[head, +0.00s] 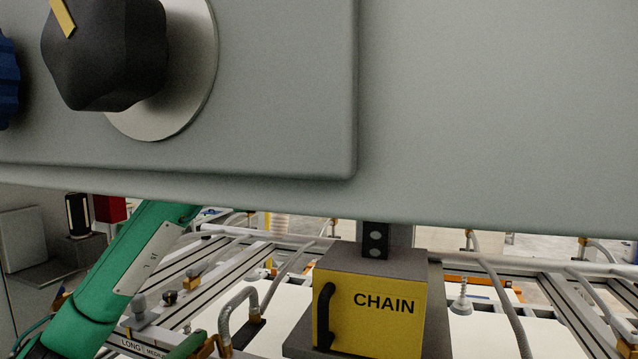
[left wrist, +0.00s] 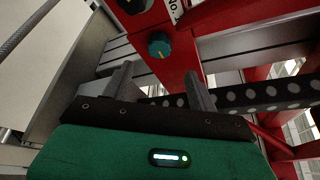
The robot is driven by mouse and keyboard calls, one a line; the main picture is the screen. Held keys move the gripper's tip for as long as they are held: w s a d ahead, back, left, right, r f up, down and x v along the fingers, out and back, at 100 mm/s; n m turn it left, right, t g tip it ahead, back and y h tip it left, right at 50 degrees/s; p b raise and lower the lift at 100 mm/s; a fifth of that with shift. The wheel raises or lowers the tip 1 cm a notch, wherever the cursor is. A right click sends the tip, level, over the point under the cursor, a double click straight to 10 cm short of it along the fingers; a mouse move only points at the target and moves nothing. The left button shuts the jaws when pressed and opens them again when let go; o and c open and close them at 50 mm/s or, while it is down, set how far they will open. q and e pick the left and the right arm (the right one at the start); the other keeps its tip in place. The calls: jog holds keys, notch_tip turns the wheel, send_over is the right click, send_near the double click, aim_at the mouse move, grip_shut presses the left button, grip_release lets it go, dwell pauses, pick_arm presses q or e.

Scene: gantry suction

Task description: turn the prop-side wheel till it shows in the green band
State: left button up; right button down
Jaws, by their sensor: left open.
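In the left wrist view a round teal wheel (left wrist: 160,45) with a small yellowish mark sits on a red post, just beyond my left gripper (left wrist: 157,82). The gripper is open, its two fingers apart with nothing between them. The wheel lies ahead of the gap, apart from the fingers. I cannot tell whether this is the prop-side wheel, and no green band can be made out. In the head view my green left arm rises from the lower left, and its gripper is hidden behind the grey panel. My right gripper is in no view.
A large grey panel (head: 480,100) fills the upper head view, with a black knob (head: 105,60) and a blue wheel edge (head: 7,80). A yellow CHAIN box (head: 370,310) hangs below. In the wrist view, a dark perforated strip (left wrist: 260,95) runs right of the fingers.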

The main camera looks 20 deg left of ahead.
pick_arm(q)
jog(key=p+x, duration=0.4)
jog(key=x, duration=0.6)
jog(key=shift+s+f, duration=0.1)
jog(key=shift+f, duration=0.05)
jog(key=c, duration=1)
